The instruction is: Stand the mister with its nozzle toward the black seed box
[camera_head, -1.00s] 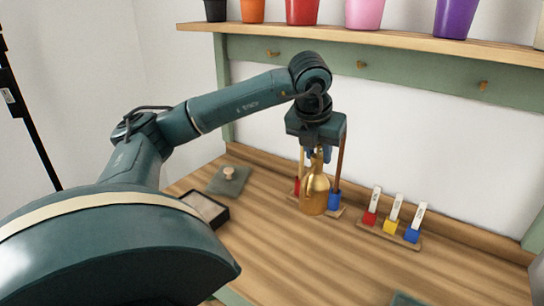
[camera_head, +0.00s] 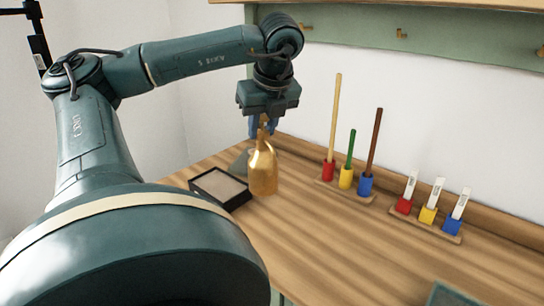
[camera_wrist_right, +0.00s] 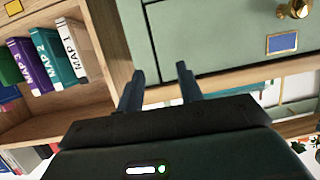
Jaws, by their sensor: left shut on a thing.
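The brass-coloured mister (camera_head: 263,172) is upright in the head view, its neck held from above by my left gripper (camera_head: 263,126), which is shut on it. I cannot tell whether its base touches the table or hangs just above. Its nozzle is mostly hidden by the fingers. The black seed box (camera_head: 234,204), with a pale filling, lies just left of the mister on the wooden table. My right gripper (camera_wrist_right: 160,85) shows in the right wrist view, its two fingers apart with nothing between them.
The table front (camera_head: 320,245) is clear. Green drawers (camera_wrist_right: 220,40) and a bookshelf (camera_wrist_right: 60,103) face my right gripper.

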